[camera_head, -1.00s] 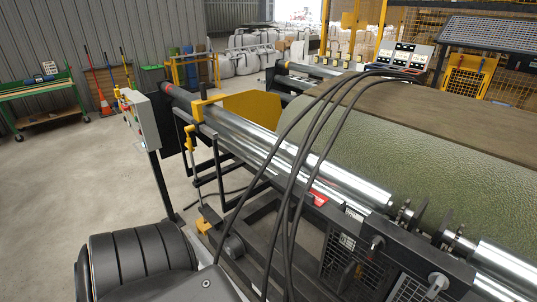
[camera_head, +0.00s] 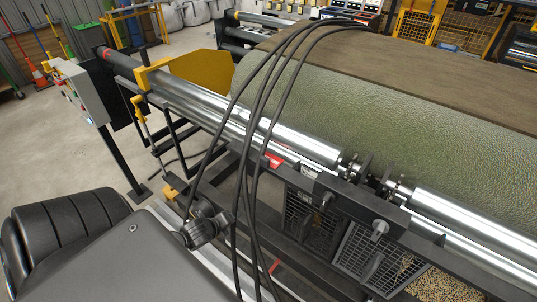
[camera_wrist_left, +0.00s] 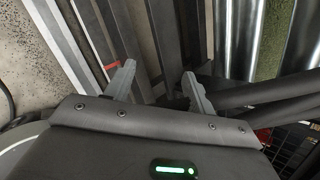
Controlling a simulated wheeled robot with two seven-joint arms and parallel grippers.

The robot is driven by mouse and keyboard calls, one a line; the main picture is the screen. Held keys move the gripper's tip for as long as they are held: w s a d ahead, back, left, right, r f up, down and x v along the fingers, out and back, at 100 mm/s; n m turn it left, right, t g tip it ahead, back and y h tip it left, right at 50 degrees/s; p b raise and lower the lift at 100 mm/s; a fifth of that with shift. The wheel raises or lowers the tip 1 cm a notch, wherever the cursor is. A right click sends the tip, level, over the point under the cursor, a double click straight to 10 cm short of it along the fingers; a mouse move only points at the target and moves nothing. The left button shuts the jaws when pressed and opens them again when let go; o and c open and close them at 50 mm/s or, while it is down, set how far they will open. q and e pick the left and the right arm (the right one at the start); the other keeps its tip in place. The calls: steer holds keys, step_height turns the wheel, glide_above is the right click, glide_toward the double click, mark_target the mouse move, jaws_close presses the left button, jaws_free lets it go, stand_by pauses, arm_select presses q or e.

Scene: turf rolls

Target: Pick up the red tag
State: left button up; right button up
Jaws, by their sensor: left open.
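The red tag (camera_head: 274,160) is a small red piece with pale marking on the dark front rail of the roller machine, just below the shiny roller, in the head view. Black cables hang close beside it. My left gripper (camera_wrist_left: 158,68) shows in the left wrist view with its two grey fingers apart and nothing between them. It points down at dark metal bars. A red patch (camera_wrist_left: 263,135) shows at the right, partly behind dark cables; I cannot tell whether it is the tag. The left gripper's fingers do not show in the head view. My right gripper is in no view.
Black cables (camera_head: 262,110) loop over the machine and hang down its front. Chrome rollers (camera_head: 240,115) run in front of a green turf roll (camera_head: 400,120). A control box (camera_head: 80,90) stands at the left. Mesh guards (camera_head: 370,258) sit below the rail. Open concrete floor lies to the left.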

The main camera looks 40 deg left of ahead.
arm_select(q)
steer(key=w+d+r+m+t+h+p, duration=0.1)
steer(key=d+r+m+t, duration=0.15)
steer(key=r+m, duration=0.8)
steer(key=w+d+r+m+t+h+p, duration=0.1)
steer(key=d+r+m+t, duration=0.2)
steer(key=r, duration=1.5)
steer(key=shift+g, duration=0.55)
steer(key=b+x, duration=0.5)
steer(key=b, duration=0.2)
steer(key=shift+w+d+f, duration=0.15)
steer(key=shift+w+d, duration=0.05)
